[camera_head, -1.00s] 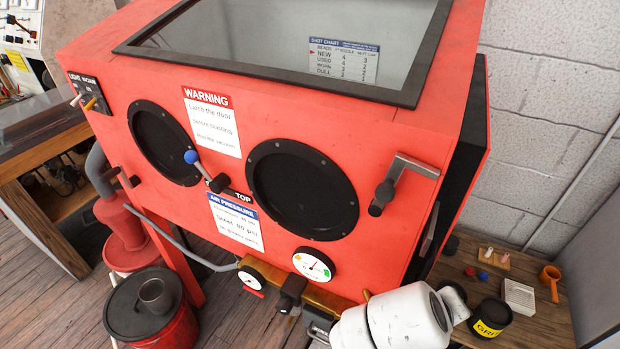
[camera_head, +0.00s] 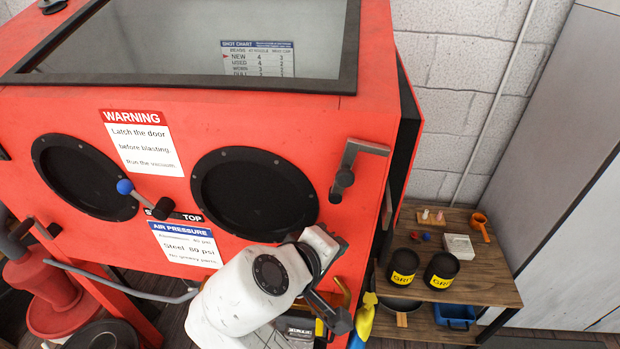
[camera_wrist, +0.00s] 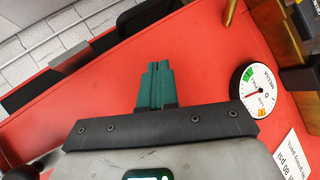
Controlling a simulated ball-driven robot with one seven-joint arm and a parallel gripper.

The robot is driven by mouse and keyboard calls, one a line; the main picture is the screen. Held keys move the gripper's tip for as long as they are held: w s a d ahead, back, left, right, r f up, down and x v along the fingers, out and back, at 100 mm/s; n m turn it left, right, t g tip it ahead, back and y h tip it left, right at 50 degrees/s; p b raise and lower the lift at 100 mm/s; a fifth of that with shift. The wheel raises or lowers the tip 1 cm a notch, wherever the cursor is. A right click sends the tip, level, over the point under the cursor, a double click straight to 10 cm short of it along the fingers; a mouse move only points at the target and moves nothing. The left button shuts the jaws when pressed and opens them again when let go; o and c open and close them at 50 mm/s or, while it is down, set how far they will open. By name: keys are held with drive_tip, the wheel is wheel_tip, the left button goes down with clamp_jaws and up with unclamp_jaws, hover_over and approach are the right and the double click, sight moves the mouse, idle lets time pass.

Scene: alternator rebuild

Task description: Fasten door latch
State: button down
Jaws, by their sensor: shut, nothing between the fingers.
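The door latch (camera_head: 355,165) is a grey bent bar with a black knob at its lower end. It sits at the upper right of the red cabinet's (camera_head: 290,115) front, and its upper arm reaches right toward the corner. My gripper (camera_wrist: 158,85) shows teal fingers pressed together, with nothing between them, in front of the red cabinet face in the wrist view. My white arm is low in front of the cabinet in the head view, below the latch. The fingertips cannot be clearly made out there. I cannot identify the latch in the wrist view.
A blue-knobbed lever (camera_head: 125,187) projects between two black glove ports. A round media gauge (camera_wrist: 257,92) is right of my fingers in the wrist view. A wooden shelf (camera_head: 490,265) at right holds two black grit cans (camera_head: 441,270) and small items.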

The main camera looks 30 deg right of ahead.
drive_tip(key=s+a+r+m+h, duration=0.1)
drive_tip(key=a+r+h, duration=0.3)
drive_tip(key=a+r, duration=1.2)
wheel_tip(320, 180, up, 4)
drive_tip(key=shift+s+a+f+m+t+h+b, duration=0.25)
drive_tip(key=shift+s+m+t+h+b, duration=0.1)
drive_tip(key=shift+s+m+t, duration=0.1)
drive_tip(key=p, duration=0.2)
approach(342, 167)
drive_tip(key=w, duration=0.3)
drive_tip(key=shift+s+d+f+p, duration=0.15)
drive_tip(key=shift+s+d+p, duration=0.1)
drive_tip(key=shift+d, duration=0.45)
drive_tip(key=shift+s+d+f+p, duration=0.1)
drive_tip(key=shift+s+d+p, duration=0.1)
drive_tip(key=shift+d, duration=0.45)
drive_tip(key=shift+s+d+f+p, duration=0.15)
drive_tip(key=shift+s+d+p, duration=0.1)
drive_tip(key=shift+d, duration=0.45)
drive_tip(key=shift+d, duration=0.1)
